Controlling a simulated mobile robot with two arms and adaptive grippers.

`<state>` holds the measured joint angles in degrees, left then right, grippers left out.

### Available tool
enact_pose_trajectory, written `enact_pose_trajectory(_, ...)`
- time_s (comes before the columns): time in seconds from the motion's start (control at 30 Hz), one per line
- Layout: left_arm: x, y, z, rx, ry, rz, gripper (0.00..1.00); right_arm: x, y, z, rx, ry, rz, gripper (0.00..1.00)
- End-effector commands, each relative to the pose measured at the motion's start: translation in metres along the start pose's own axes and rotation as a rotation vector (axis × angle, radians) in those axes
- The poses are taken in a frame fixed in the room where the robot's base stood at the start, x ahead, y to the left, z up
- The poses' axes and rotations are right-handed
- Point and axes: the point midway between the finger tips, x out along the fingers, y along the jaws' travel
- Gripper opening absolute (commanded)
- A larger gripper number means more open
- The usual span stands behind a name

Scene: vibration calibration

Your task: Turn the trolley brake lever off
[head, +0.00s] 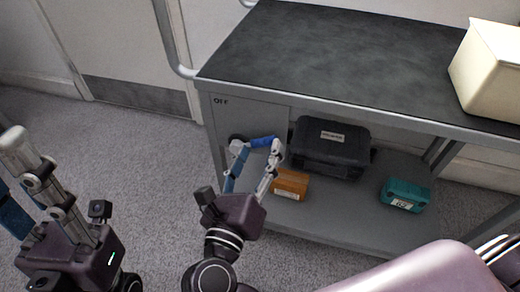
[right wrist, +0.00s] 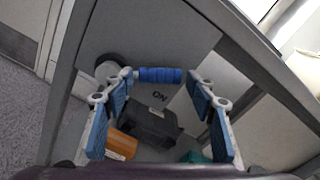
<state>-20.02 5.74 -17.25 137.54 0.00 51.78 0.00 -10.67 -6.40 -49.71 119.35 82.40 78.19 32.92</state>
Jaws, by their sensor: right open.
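The trolley (head: 330,45) has a dark top and a grey end panel marked OFF near its upper corner. The brake lever (head: 262,142) has a blue grip on a round grey pivot and points right, roughly level. In the right wrist view the blue grip (right wrist: 160,75) points toward the ON mark side. My right gripper (head: 257,150) is open, its fingertips around or just short of the grip; contact is unclear. In the right wrist view, the grip spans the gap between its fingers. My left gripper (head: 22,165) is away at the left edge, partly cut off.
The lower shelf holds a black case (head: 331,147), an orange box (head: 290,184) and a teal box (head: 405,194). A cream box (head: 490,70) stands on the trolley top. A grey push handle (head: 170,40) rises at the trolley's left end. The carpet left of the trolley is clear.

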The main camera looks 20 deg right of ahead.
Motion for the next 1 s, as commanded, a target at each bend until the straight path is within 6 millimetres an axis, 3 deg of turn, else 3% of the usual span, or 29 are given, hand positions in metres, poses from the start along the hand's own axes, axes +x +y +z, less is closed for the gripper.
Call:
enact_pose_trajectory(0.2, -0.004, 0.0, 0.002, 0.001, -0.003, 0.0, 0.35, 0.017, 0.0, 0.001, -0.001, -0.003, -0.001, 0.51)
enact_pose_trajectory(0.47, -0.004, 0.0, 0.002, 0.001, -0.004, 0.0, 0.35, 0.018, 0.0, 0.0, -0.002, -0.002, 0.0, 0.5)
enact_pose_trajectory(0.9, -0.004, 0.0, 0.002, 0.0, -0.006, 0.0, 0.35, 0.018, 0.0, 0.0, -0.002, -0.002, 0.0, 0.02)
enact_pose_trajectory(1.0, -0.004, 0.0, 0.002, 0.0, -0.006, 0.0, 0.35, 0.018, 0.0, 0.0, -0.003, -0.001, 0.0, 0.0)
